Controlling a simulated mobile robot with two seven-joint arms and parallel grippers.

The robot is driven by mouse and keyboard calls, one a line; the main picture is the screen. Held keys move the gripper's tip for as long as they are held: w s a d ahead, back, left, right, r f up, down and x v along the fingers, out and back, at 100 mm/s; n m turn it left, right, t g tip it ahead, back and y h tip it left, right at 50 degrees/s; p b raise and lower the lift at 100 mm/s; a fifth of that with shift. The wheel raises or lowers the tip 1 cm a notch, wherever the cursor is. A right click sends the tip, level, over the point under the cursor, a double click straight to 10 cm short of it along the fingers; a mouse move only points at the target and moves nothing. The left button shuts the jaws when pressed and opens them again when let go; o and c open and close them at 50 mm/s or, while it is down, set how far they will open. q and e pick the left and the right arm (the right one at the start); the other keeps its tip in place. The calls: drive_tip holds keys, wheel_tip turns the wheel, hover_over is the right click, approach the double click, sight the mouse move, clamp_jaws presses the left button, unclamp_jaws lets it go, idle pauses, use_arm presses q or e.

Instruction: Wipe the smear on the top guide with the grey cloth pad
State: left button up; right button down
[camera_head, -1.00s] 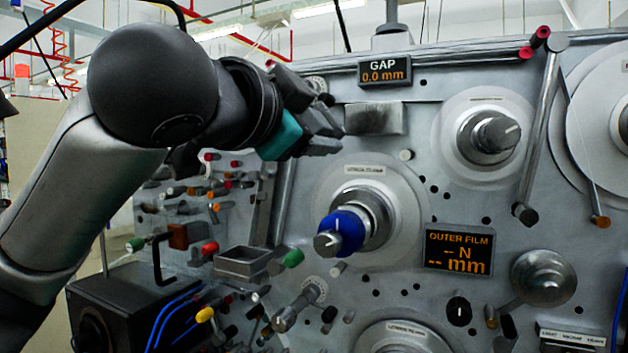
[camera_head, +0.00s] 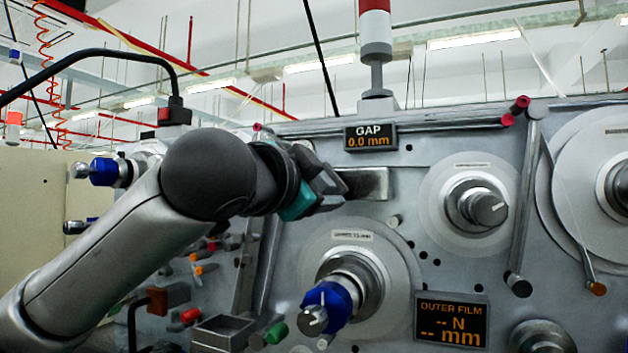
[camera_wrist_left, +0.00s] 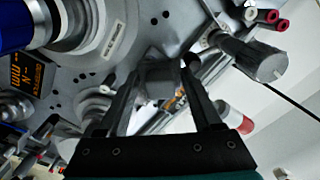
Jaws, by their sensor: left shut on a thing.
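My left gripper (camera_head: 337,192) is in front of the upper left of the machine panel, below the GAP display. In the left wrist view its two dark fingers (camera_wrist_left: 160,85) are shut on a small grey piece (camera_wrist_left: 159,74), which looks like the grey cloth pad. In the head view the pad cannot be told apart from the fingers. A grey metal block (camera_head: 374,183) with a darker patch sits on the panel just behind the fingertips. A grey roller (camera_wrist_left: 256,62) stands beside the fingers in the wrist view; I cannot tell whether it is the top guide. No smear is clearly visible. My right gripper is out of view.
The GAP display (camera_head: 370,137) is above the gripper. A spindle with a blue collar (camera_head: 328,306) sticks out below it. A second spindle (camera_head: 476,203) is to the right. A small open tray (camera_head: 222,332) and coloured handles are at lower left.

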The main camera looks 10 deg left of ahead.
use_arm(q)
drive_tip(key=shift+w, duration=0.2)
idle(0.6)
drive_tip(key=shift+d, duration=0.1)
drive_tip(key=shift+s+d, duration=0.25)
drive_tip(key=shift+d, duration=0.7)
drive_tip(key=shift+s+d, duration=0.25)
drive_tip(key=shift+d, duration=0.65)
drive_tip(key=shift+s+d+p, duration=0.15)
drive_tip(key=shift+d+p, duration=0.2)
drive_tip(key=shift+d, duration=1.6)
drive_tip(key=shift+a, duration=0.15)
drive_tip(key=shift+w+a, duration=0.3)
drive_tip(key=shift+a, duration=0.5)
drive_tip(key=shift+w+a, duration=0.3)
drive_tip(key=shift+a, duration=0.5)
drive_tip(key=shift+w+a, duration=0.25)
drive_tip(key=shift+a, duration=0.8)
drive_tip(key=shift+w+a, duration=0.25)
drive_tip(key=shift+a, duration=0.75)
drive_tip(key=shift+d, duration=0.1)
